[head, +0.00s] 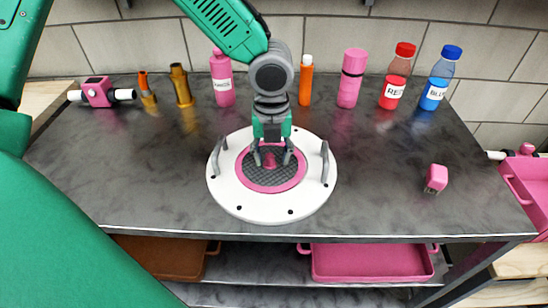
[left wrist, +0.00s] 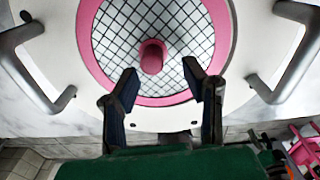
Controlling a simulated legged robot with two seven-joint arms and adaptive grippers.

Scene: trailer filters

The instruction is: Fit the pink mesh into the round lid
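The round white lid (head: 225,189) with two grey handles lies on the dark table. The pink mesh (head: 291,178), a round grid with a pink rim and a central pink knob, lies at the middle of the lid. I cannot tell whether it sits flush. In the left wrist view, the mesh (left wrist: 115,35) shows with its knob (left wrist: 152,57) and white lid surface around it. My left gripper (head: 272,160) points down over the mesh. Its fingers (left wrist: 160,72) are apart, near either side of the knob, with visible gaps. My right gripper is not in view.
Along the back stand a pink bottle (head: 222,80), an orange tube (head: 306,82), a pink cylinder (head: 351,80), a red bottle (head: 396,78) and a blue bottle (head: 439,80). A small pink block (head: 436,178) lies at right. The table's front is clear.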

